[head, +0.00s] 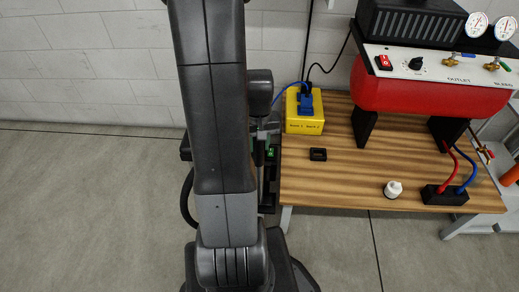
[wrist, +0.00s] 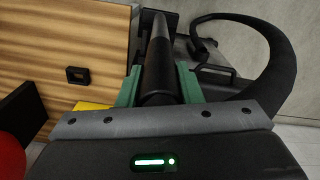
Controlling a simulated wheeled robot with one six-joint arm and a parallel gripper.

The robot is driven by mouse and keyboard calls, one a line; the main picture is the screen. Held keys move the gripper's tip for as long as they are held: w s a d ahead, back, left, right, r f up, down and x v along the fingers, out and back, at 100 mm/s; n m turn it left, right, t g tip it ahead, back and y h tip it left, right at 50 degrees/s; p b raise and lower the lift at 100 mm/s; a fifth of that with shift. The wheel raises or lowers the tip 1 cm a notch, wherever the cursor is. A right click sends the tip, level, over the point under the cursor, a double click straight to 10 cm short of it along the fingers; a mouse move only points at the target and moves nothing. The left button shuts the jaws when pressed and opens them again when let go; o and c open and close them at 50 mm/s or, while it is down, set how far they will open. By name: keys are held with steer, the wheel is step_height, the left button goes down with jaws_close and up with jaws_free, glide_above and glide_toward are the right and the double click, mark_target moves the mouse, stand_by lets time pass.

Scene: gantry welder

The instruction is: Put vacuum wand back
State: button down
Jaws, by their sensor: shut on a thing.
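The vacuum wand (wrist: 157,60) is a dark tube with a greyer far end. In the wrist view it runs up the middle of the picture between the green finger pads. My gripper (wrist: 158,88) is shut on it. The wand is beside the wooden table's edge. In the head view my arm hides most of the wand and gripper; only a dark part of the gripper with a green light (head: 270,153) shows left of the table. A thick black hose (wrist: 283,55) curves at the right in the wrist view. Whether it joins the wand is hidden.
Floor is clear at left.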

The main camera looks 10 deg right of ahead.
steer(key=w+d+f+b, duration=0.1)
steer(key=w+f+b, duration=0.1)
steer(key=f, duration=0.5)
steer(key=shift+w, duration=0.75)
steer(key=shift+f, duration=0.15)
steer(key=c, duration=1)
jaws_free()
step_height(320, 180, up, 12)
steer(key=p, duration=0.2)
steer(key=shift+r+p, duration=0.2)
steer(key=shift+p, duration=0.15)
